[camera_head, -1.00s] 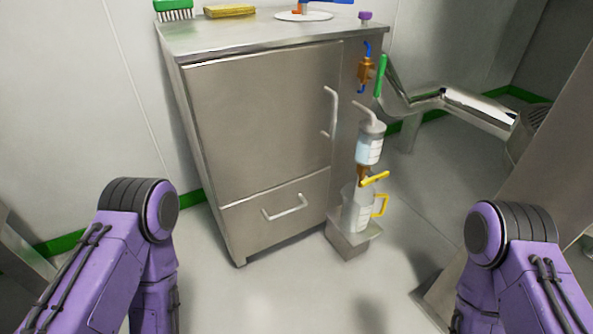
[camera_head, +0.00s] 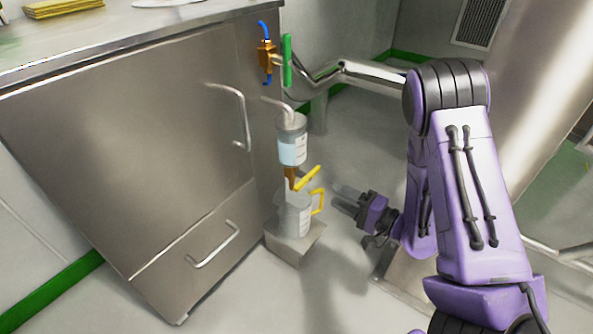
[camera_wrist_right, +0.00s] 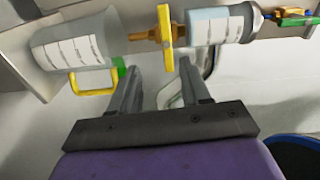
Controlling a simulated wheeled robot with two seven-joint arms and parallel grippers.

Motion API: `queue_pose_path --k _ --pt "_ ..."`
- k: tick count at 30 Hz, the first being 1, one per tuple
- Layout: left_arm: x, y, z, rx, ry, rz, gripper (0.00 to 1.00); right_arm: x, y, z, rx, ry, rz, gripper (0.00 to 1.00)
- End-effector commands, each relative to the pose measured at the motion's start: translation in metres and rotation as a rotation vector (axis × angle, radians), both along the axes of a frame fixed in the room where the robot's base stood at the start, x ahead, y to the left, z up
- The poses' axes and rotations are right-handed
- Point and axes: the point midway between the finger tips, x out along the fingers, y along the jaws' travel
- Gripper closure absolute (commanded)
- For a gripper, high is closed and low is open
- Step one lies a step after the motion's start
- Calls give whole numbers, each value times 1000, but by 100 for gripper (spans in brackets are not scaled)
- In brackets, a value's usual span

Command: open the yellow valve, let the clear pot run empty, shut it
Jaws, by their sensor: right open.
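The clear pot (camera_head: 292,150) holds pale blue liquid and is fixed beside the steel cabinet. Below it is a brass valve with a yellow handle (camera_head: 308,178), which lies crosswise to the pipe in the right wrist view (camera_wrist_right: 164,27). Under the valve stands a clear jug (camera_head: 291,214) with a yellow handle. My right gripper (camera_head: 337,194) is open and empty, just right of the valve and jug. In the right wrist view its spread fingers (camera_wrist_right: 160,78) point toward the yellow valve handle, apart from it. My left gripper is out of view.
Above the pot is another brass valve with a green handle (camera_head: 287,60). The steel cabinet (camera_head: 130,150) is on the left. A metal pipe (camera_head: 350,70) runs behind. Floor is free right of the block.

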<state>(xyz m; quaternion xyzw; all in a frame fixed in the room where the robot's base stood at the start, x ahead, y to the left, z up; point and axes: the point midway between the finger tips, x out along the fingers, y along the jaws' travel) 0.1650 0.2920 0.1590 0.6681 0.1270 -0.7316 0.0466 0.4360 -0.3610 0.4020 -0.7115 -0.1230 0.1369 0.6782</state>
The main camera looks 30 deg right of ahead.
Motion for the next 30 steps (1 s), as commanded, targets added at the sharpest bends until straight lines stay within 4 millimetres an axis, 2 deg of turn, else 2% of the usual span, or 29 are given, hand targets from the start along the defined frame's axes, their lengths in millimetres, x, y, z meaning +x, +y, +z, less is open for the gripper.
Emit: queue_pose_path --k 5,14,18,28,29,30 --pt "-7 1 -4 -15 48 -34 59 9 3 6 52 -10 26 53" --pt "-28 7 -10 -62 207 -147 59 69 27 5 47 -11 23 53" --pt "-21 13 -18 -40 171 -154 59 87 35 6 49 -10 22 53" --pt "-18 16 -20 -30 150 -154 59 95 39 7 51 -8 22 53" --pt "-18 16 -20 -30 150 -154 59 94 39 7 51 -8 22 60" --pt "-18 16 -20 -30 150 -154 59 94 39 7 51 -8 22 73"
